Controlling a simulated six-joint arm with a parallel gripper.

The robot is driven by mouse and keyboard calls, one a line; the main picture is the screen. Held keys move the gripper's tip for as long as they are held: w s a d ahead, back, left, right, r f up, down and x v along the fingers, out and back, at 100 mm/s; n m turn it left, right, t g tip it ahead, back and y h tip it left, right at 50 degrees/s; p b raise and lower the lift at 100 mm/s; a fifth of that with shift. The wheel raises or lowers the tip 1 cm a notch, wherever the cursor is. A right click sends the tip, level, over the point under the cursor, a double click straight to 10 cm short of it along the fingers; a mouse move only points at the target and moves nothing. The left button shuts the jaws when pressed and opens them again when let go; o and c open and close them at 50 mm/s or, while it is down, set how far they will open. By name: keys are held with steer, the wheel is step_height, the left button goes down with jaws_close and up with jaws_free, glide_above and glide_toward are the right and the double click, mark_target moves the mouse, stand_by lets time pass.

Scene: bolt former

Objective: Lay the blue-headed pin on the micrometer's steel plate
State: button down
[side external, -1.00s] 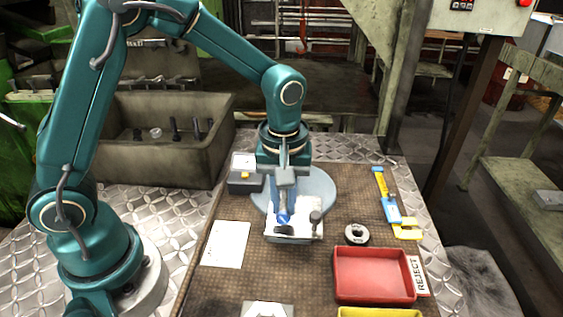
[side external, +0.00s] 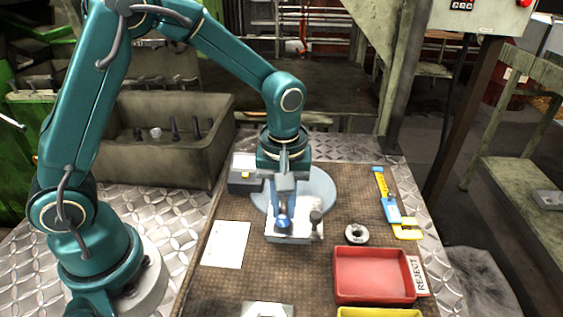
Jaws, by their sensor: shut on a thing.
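My gripper (side external: 283,213) points down over a pale steel plate (side external: 300,232) on a block at the front of a grey round disc (side external: 325,190). It is shut on the blue-headed pin (side external: 282,224), whose blue head shows just below the jaws. The rest of the pin is hidden by the gripper. I cannot tell whether the pin touches the plate. A dark-topped post (side external: 316,217) stands at the plate's right side, close to the gripper.
A red tray (side external: 372,276) with a REJECT label lies at front right, a yellow tray edge below it. A grey ring (side external: 356,234), blue-yellow caliper (side external: 389,205), white sheet (side external: 227,244) and small boxed gauge (side external: 244,174) lie around. The mat between sheet and plate is clear.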

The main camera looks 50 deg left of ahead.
steer(key=shift+f, duration=0.35)
steer(key=c, duration=0.8)
jaws_free()
steer(key=shift+o, duration=0.2)
